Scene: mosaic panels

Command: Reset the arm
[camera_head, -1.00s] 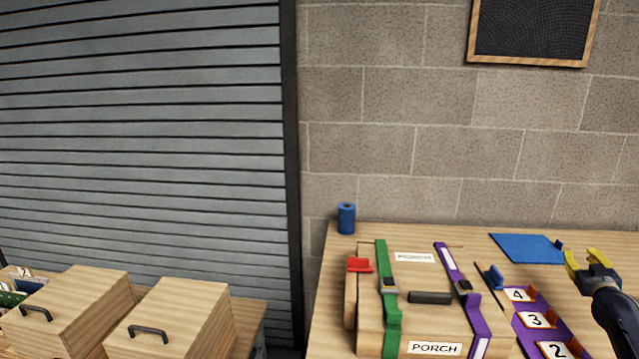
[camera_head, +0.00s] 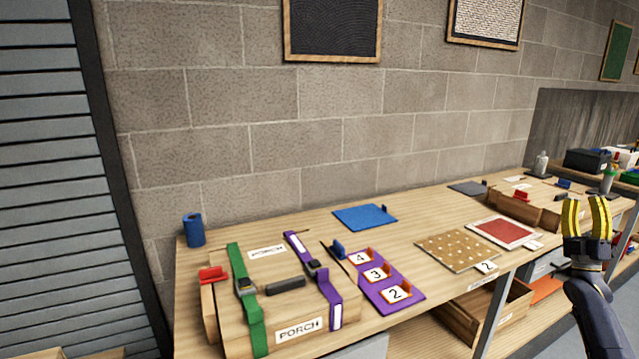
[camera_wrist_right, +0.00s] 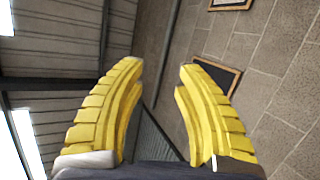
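My right gripper (camera_head: 586,222) is at the right side of the head view, raised in front of the bench with its yellow fingers pointing up. In the right wrist view its two yellow fingers (camera_wrist_right: 160,95) stand apart with nothing between them. Behind them that view shows wall, ceiling and framed panels. My left gripper is not in the head view.
A wooden bench (camera_head: 420,215) holds a strapped PORCH case (camera_head: 285,305), a purple numbered strip (camera_head: 392,306), a blue mat (camera_head: 364,216), a blue roll (camera_head: 194,230), a dotted panel (camera_head: 457,250) and a red panel (camera_head: 502,231). An open drawer (camera_head: 490,312) is below.

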